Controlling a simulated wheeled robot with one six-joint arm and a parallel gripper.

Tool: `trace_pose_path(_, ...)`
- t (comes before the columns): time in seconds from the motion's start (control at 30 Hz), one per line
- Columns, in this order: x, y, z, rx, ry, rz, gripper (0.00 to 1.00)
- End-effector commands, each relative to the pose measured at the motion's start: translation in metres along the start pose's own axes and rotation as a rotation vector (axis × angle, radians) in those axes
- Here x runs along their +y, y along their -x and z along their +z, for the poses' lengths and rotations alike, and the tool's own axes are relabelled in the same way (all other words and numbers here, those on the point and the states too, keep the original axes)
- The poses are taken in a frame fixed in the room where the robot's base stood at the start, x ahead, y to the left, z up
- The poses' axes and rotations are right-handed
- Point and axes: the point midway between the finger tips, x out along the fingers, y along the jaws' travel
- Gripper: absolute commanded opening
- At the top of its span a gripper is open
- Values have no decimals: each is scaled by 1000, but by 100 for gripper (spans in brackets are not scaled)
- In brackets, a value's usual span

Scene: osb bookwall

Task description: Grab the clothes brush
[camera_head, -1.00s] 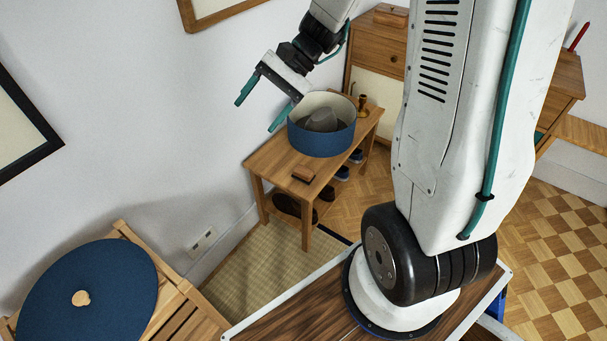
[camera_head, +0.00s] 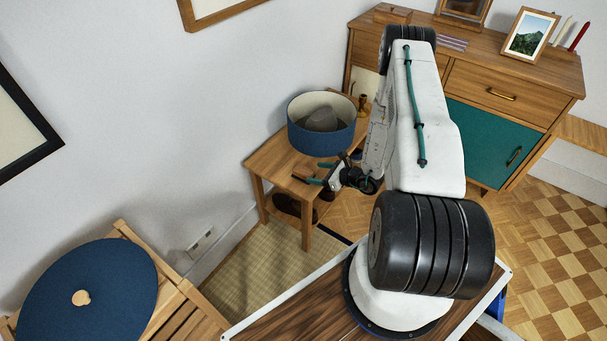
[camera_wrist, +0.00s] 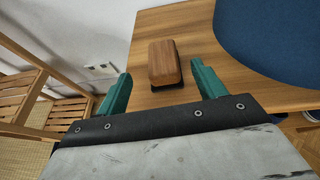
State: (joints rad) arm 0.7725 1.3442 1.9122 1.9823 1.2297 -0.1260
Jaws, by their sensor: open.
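The clothes brush is a small brown wooden block (camera_wrist: 164,62) with a dark underside. It lies on the wooden bench (camera_wrist: 190,22), in the upper middle of the wrist view. My gripper (camera_wrist: 161,72) is open, with one teal finger on each side of the brush's near end. Whether the fingers touch it or are level with it I cannot tell. In the head view my gripper (camera_head: 316,172) is low at the front of the bench (camera_head: 262,160), and I cannot clearly make out the brush there.
A blue round box (camera_head: 320,135) with a grey hat (camera_head: 321,119) inside stands on the bench, close to the right of the brush in the wrist view. A brass candlestick (camera_head: 363,104) is behind it. Shoes sit underneath. A slatted chair (camera_wrist: 25,95) is at left.

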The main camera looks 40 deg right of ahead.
Motion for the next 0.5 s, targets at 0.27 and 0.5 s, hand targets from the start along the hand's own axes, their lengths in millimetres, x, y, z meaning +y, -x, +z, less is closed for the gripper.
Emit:
trace_pose_path(0.27,0,-21,-12,9,-21,-20,69)
trace_pose_path(0.5,-1,-44,-9,8,-20,-19,69)
